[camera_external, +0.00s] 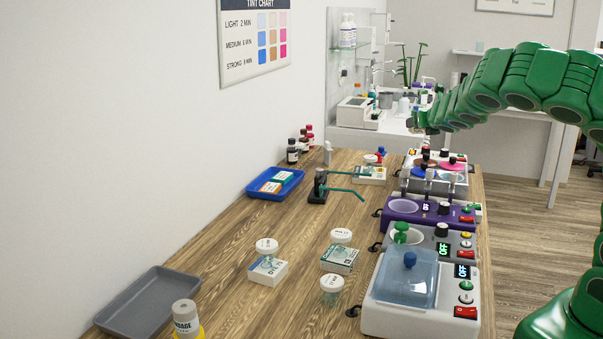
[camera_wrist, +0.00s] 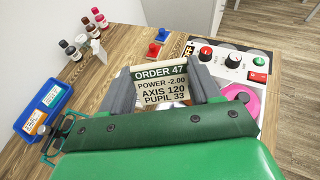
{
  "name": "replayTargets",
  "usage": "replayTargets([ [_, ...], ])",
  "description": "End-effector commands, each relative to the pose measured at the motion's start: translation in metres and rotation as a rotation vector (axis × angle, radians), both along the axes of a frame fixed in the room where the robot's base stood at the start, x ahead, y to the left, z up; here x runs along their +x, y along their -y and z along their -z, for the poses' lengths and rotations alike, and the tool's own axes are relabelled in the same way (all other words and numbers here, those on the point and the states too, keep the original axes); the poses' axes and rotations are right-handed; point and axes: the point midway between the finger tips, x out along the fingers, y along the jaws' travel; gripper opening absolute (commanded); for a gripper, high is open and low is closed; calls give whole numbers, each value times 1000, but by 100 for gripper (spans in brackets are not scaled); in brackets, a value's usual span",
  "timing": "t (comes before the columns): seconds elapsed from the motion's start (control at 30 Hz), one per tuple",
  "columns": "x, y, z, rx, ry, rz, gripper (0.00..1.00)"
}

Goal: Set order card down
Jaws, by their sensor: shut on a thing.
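In the wrist view, the order card (camera_wrist: 162,83) is a pale card with a dark green "ORDER 47" header and lines for power, axis and pupil. My gripper (camera_wrist: 163,76) is shut on it, with one grey finger at each side. The printed face is turned to the wrist camera, and the header is upright. In the external view, my green arm reaches in from the right and ends above the far part of the bench; the card is not clear there.
The wooden bench (camera_external: 215,300) holds a blue tray (camera_external: 252,190) with small boxes, dark bottles (camera_wrist: 72,47), and red and blue pegs (camera_wrist: 158,40). A machine with a pink disc (camera_wrist: 246,97) is right of the card. Bare wood shows between the tray and pegs.

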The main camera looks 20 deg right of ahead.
Motion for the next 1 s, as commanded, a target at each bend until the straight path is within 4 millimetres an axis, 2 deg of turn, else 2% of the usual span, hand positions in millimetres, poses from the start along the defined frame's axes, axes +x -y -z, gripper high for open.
replayTargets([
  [0.2,-16,5,20,-2,-10,-82,34],
  [0.6,-54,0,56,-1,-4,-259,34],
  [0.83,-61,-2,59,1,2,-292,34],
  [1.0,-60,-3,47,1,3,-293,34],
])
